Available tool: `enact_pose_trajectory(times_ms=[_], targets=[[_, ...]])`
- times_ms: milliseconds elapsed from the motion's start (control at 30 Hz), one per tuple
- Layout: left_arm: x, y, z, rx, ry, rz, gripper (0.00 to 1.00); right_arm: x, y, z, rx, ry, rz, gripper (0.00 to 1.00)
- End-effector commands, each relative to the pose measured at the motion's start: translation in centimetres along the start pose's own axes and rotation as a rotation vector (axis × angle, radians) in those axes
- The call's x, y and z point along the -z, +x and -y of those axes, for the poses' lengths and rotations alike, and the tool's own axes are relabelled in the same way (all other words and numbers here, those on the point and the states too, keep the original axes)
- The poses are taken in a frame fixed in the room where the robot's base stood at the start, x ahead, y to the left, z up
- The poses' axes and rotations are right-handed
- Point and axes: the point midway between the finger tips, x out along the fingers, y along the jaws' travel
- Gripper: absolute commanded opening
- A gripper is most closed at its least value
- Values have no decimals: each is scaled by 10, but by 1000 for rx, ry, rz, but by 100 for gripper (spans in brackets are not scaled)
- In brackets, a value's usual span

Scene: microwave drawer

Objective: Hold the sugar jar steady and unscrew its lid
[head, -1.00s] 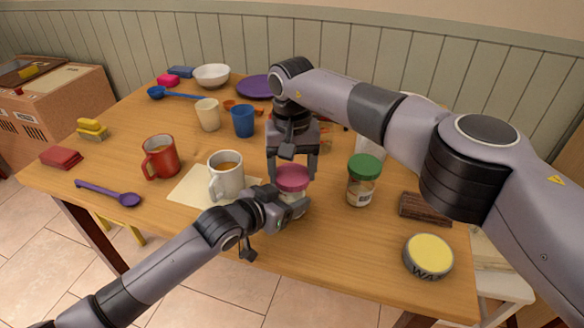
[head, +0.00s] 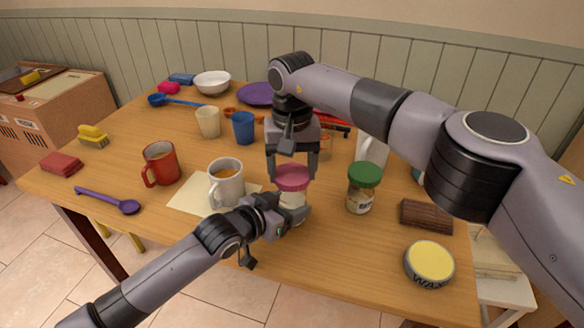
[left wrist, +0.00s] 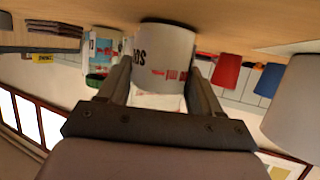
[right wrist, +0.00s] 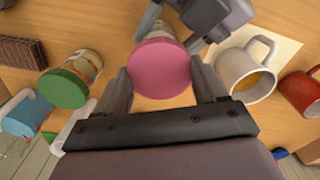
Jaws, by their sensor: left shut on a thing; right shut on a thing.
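The sugar jar (head: 292,200) is upright near the table's front edge, with a pale body and a pink lid (head: 292,178). My left gripper (head: 288,212) is shut on the jar's body from the front left. The left wrist view shows the printed jar (left wrist: 160,58) upside down between the fingers. My right gripper (head: 292,170) points down from above and is shut on the lid's sides. The right wrist view shows the round lid (right wrist: 160,68) between its fingers, over the jar. I cannot tell whether a gap separates lid and jar.
A jar with a green lid (head: 364,176) stands close on the right. A white mug (head: 226,188) of brown drink stands close on the left, a red mug (head: 160,164) beyond it. A wax tin (head: 429,262) and a brown block (head: 426,215) lie at right.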

Motion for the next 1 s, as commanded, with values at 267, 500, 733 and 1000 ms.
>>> enact_pose_trajectory(times_ms=[267, 500, 733, 1000], targets=[[0, 0, 0, 0, 0, 1, 0, 1, -22, 0, -1, 0, -3, 34], [0, 0, 0, 0, 0, 1, 0, 0, -40, 0, 0, 0, 0, 34], [0, 0, 0, 0, 0, 1, 95, 0, -40, 0, 0, 0, 0, 34], [0, 0, 0, 0, 0, 0, 95, 0, -40, 0, 0, 0, 0, 34]])
